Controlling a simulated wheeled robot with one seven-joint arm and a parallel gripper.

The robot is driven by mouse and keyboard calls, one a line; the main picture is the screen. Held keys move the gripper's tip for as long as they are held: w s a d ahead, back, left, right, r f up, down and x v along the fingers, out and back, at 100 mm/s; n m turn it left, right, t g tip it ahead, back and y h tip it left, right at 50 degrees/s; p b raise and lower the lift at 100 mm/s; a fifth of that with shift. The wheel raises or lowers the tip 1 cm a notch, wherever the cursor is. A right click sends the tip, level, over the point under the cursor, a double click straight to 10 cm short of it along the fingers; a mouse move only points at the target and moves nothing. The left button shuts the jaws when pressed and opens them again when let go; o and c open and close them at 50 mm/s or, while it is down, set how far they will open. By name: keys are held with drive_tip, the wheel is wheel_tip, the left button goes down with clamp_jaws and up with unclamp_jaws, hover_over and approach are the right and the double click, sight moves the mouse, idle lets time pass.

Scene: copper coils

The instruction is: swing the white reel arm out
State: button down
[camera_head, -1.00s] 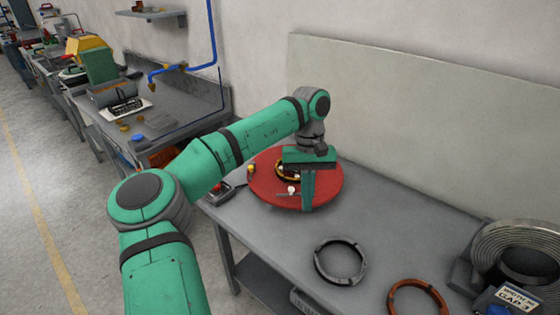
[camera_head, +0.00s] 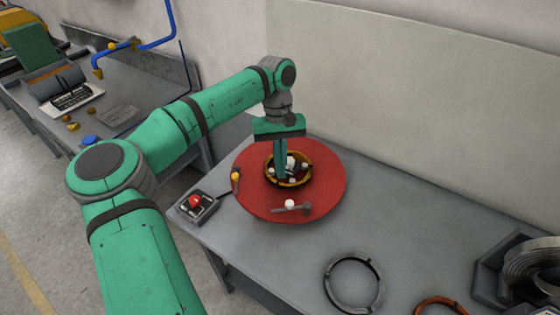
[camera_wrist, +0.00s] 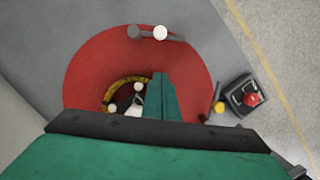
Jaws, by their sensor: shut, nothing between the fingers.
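The white reel arm (camera_head: 290,205) is a short grey bar with a white knob and a darker grey round end. It lies on the near part of the red disc (camera_head: 325,195). It also shows at the top of the wrist view (camera_wrist: 160,33). My gripper (camera_head: 281,178) is shut and empty, pointing down over the dark, yellow-edged ring (camera_head: 308,172) at the disc's middle. The fingers are apart from the white knob, behind it in the head view. They hide part of the ring; whether their tips touch anything in it I cannot tell.
A similar yellow-knobbed arm (camera_head: 236,176) is at the disc's left edge. A red-button box (camera_head: 196,203) stands left of the disc. White knobs (camera_head: 291,161) sit inside the ring. A dark ring (camera_head: 353,284) and a copper ring (camera_head: 440,305) lie nearer on the table.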

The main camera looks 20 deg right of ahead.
sight(290, 206)
drive_tip(key=x, duration=0.6)
drive_tip(key=shift+s+a+f, duration=0.1)
drive_tip(key=shift+f, duration=0.05)
drive_tip(key=shift+s+a+r, duration=0.1)
drive_tip(key=shift+s+r, duration=0.05)
drive_tip(key=shift+s, duration=0.45)
drive_tip(key=shift+s+a+r, duration=0.1)
drive_tip(key=shift+s+r, duration=0.05)
drive_tip(key=shift+s, duration=1.2)
drive_tip(key=shift+s, duration=0.1)
drive_tip(key=shift+s+a+n, duration=0.3)
drive_tip(key=shift+s+n, duration=0.5)
drive_tip(key=shift+n, duration=0.1)
